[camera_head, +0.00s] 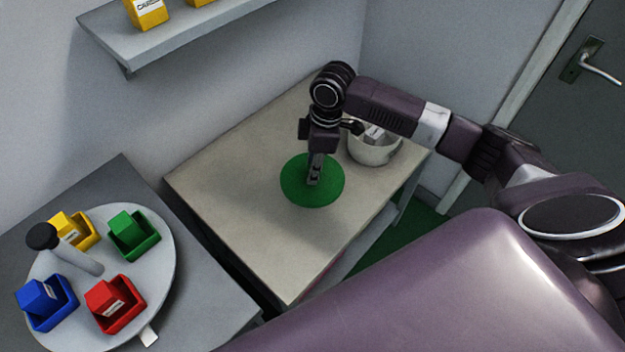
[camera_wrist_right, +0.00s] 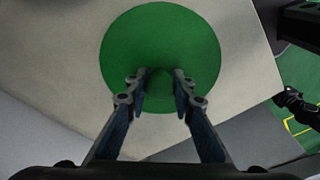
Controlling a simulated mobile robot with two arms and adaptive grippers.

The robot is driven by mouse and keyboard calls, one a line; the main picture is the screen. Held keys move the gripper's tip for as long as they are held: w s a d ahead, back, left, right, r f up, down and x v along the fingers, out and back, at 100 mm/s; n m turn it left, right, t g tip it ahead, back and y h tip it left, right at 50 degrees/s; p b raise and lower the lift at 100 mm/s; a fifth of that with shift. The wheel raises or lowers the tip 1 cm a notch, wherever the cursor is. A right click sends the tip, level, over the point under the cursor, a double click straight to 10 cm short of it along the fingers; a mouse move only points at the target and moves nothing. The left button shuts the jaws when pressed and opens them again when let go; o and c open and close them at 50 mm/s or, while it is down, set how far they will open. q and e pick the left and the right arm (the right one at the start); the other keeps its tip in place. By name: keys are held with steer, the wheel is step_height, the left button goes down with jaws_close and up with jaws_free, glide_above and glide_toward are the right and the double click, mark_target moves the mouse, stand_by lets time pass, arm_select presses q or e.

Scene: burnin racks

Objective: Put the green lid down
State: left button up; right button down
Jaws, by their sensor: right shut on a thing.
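The green lid (camera_head: 300,192) is a flat round disc over the beige table (camera_head: 240,215) in the head view. It also shows in the right wrist view (camera_wrist_right: 160,40), with the table around its edge. My right gripper (camera_head: 314,182) points down at the middle of the lid and is shut on its knob, which shows between the fingertips (camera_wrist_right: 160,78) in the wrist view. I cannot tell whether the lid touches the table. My left gripper is not in view.
A pot (camera_head: 372,152) stands at the table's back right, beside my right arm. A round turntable (camera_head: 100,262) with yellow, green, blue and red bins stands on the grey table at left. A shelf (camera_head: 160,38) hangs above. The table's front is clear.

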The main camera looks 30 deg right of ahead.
steer(key=shift+f, duration=2.8)
steer(key=shift+f, duration=0.1)
steer(key=c, duration=1.7)
jaws_free()
steer(key=shift+o, duration=0.2)
steer(key=r, duration=0.4)
steer(key=d+r, duration=0.1)
steer(key=r, duration=0.7)
steer(key=shift+s+d+r, duration=0.1)
steer(key=shift+s+d, duration=0.15)
steer(key=shift+s, duration=0.15)
